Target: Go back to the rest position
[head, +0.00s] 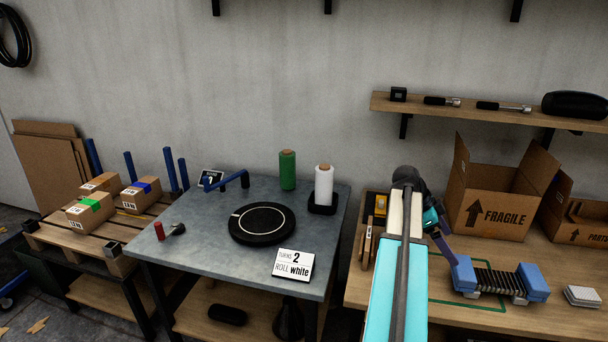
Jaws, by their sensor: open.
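My arm rises cyan from the bottom of the head view to a dark joint, then bends down to the right. Its end, my gripper (444,251), is small and partly hidden by my own arm. It is open, low over the right wooden bench (420,314), close to the left blue end block of a black ribbed part (497,281). I cannot tell whether it touches the block. Nothing shows held in it.
An open FRAGILE carton (491,204) stands behind my gripper, with another carton (579,220) to its right. A shelf (470,108) holds tools above. The grey table (192,252) on the left bears a black turntable (262,223), a green roll (288,170) and a white roll (324,185).

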